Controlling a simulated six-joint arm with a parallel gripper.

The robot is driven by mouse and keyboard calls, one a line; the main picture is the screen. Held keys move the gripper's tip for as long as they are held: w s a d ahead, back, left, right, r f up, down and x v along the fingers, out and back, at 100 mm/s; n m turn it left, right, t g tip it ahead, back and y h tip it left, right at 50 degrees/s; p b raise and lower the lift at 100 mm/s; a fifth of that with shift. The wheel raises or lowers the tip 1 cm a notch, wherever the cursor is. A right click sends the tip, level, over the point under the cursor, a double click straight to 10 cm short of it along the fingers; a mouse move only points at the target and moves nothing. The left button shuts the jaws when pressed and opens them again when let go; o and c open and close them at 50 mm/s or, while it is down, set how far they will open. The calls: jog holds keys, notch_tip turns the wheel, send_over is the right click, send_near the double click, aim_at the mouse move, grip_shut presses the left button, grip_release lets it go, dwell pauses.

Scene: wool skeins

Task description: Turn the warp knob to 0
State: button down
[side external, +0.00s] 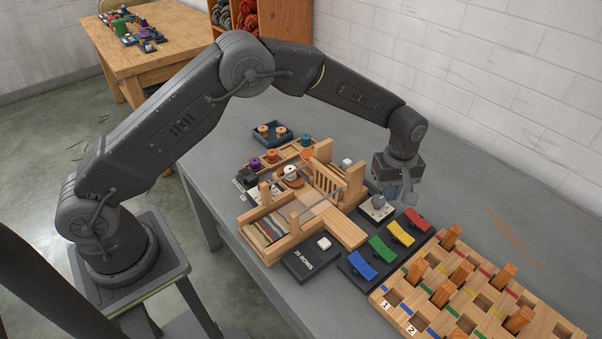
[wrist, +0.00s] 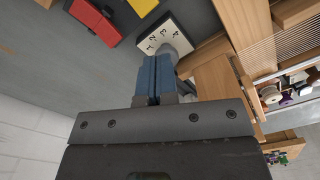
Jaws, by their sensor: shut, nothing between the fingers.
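The warp knob (side external: 377,201) is a grey knob on a small pale plate (side external: 380,214), right of the wooden loom. In the wrist view the plate (wrist: 166,34) shows dark numbers along its visible side. The knob (wrist: 184,65) is partly hidden behind my fingers there, and I cannot tell which number it points to. My gripper (side external: 391,196) points down just above and beside the knob. Its blue fingers (wrist: 156,66) are together with nothing between them. I cannot tell whether they touch the knob.
The wooden loom (side external: 333,222) with striped cloth stands left of the knob. Blue (side external: 362,265), green and yellow pedals and a red pedal (side external: 415,221) lie in front. A wooden peg board (side external: 425,325) is at the lower right. Grey table is clear behind my gripper.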

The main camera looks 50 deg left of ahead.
jog(key=shift+r, duration=0.25)
